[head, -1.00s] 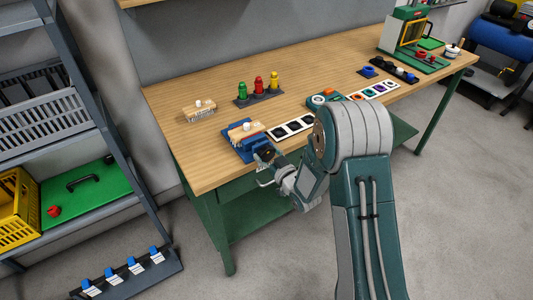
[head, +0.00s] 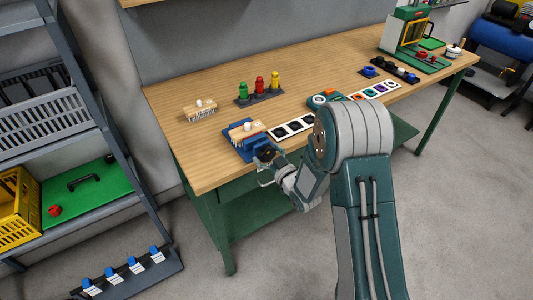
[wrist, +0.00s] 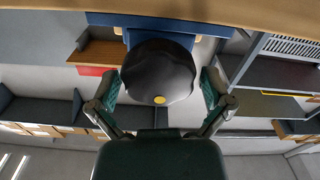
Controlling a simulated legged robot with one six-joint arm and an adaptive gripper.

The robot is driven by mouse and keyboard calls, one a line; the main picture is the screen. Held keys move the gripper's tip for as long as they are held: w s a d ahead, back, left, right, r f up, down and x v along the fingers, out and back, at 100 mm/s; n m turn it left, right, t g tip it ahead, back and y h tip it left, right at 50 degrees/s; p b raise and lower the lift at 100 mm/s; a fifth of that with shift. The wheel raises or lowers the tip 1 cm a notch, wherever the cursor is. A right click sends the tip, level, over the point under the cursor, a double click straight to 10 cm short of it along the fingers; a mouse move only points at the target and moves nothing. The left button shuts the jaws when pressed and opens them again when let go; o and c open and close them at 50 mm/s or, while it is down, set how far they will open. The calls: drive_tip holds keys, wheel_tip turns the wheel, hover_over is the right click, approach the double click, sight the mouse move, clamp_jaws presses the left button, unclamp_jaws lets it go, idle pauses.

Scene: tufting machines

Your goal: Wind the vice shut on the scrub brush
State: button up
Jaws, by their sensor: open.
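The blue vice (head: 243,152) sits at the front left edge of the wooden bench. A scrub brush (head: 246,129), with a pale wooden back and a white knob, is in the vice between its jaws; I cannot tell how tightly. My gripper (head: 268,163) is at the vice's front, below the brush. In the wrist view, the vice's dark round handle (wrist: 158,72), with a yellow dot, is between the two green fingers of my gripper (wrist: 160,90). The fingers are open, one on each side. The blue vice body (wrist: 155,22) shows behind the handle; the brush is mostly hidden there.
Another scrub brush (head: 199,109) lies behind the vice. Green, red and yellow bottles (head: 259,86) stand in a dark rack. A grey shelf (head: 100,100) stands left of the bench, with floor between.

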drive_tip(key=v, duration=1.2)
drive_tip(key=shift+w, duration=0.15)
drive_tip(key=s+d+r+m+g+h, duration=0.2)
drive_tip(key=d+r+m+g+h, duration=0.15)
drive_tip(key=d+r+h, duration=0.75)
drive_tip(key=s+r+m+g, duration=0.2)
drive_tip(key=s+r+g, duration=0.1)
drive_tip(key=s, duration=0.8)
drive_tip(key=s+r+m+g+y, duration=0.1)
drive_tip(key=s+r+m+g, duration=0.2)
drive_tip(key=s+r, duration=0.3)
drive_tip(key=s, duration=0.5)
drive_tip(key=shift+s+a+r, duration=0.15)
drive_tip(key=shift+a, duration=0.2)
